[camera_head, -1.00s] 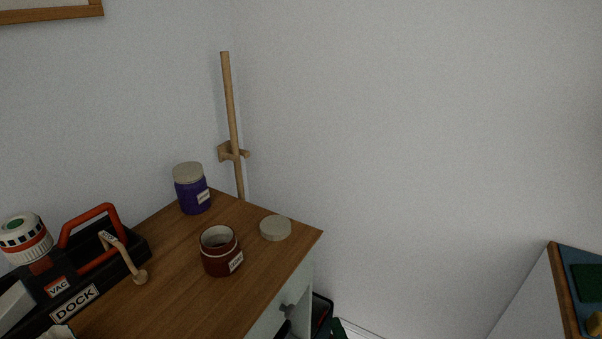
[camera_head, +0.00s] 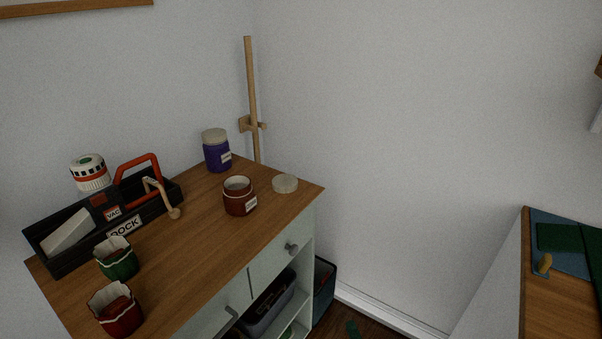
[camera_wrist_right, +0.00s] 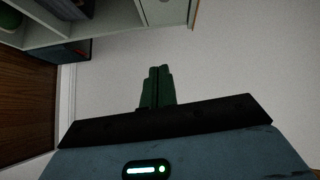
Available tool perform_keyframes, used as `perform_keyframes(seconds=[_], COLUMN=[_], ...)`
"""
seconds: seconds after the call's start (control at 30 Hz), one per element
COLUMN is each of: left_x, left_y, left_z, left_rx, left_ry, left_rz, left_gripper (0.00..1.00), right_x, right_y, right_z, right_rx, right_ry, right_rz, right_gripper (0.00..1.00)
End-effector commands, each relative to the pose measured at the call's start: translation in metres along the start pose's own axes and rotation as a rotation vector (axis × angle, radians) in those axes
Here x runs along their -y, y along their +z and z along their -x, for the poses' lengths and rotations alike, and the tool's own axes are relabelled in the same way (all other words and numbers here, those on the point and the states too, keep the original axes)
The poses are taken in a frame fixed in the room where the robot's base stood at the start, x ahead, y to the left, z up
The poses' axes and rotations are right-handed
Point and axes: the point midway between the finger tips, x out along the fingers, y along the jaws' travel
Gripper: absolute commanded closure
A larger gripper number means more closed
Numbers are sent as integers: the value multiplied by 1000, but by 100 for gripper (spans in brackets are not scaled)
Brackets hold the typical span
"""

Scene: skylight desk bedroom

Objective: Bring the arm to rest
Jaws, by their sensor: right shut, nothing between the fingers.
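My right gripper shows in the wrist view (camera_wrist_right: 158,72) as two dark green fingers pressed together, with nothing between them. In the head view only a small green tip (camera_head: 352,328) of it shows at the bottom edge, low in front of the floor and right of the cabinet. The rest of the right arm is out of frame there. My left gripper is not in view.
A wooden-topped cabinet (camera_head: 215,233) holds a black tool caddy (camera_head: 75,248), an open brown jar (camera_head: 239,200), a lid (camera_head: 285,184), a purple jar (camera_head: 216,156) and two fabric pots. A dark bin (camera_head: 324,285) stands beside it. Another desk (camera_head: 545,305) is at right.

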Motion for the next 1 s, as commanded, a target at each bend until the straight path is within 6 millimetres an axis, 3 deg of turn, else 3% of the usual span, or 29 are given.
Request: perform_keyframes(seconds=[0.27, 0.5, 0.7, 0.83, 1.0], left_x=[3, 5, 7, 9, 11], left_y=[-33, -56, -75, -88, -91], left_z=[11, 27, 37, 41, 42], left_rx=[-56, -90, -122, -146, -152], left_ry=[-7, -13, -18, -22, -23], left_rz=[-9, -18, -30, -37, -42], left_gripper=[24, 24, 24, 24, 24], right_x=[-28, -56, -67, -70, -72], right_y=[2, -1, -11, -16, -19], right_z=[73, 176, 261, 296, 314], right_rx=[90, 266, 450, 538, 588], right_ry=[152, 339, 466, 513, 537], right_rz=[346, 794, 1147, 1289, 1360], right_gripper=[100, 100, 100, 100, 100])
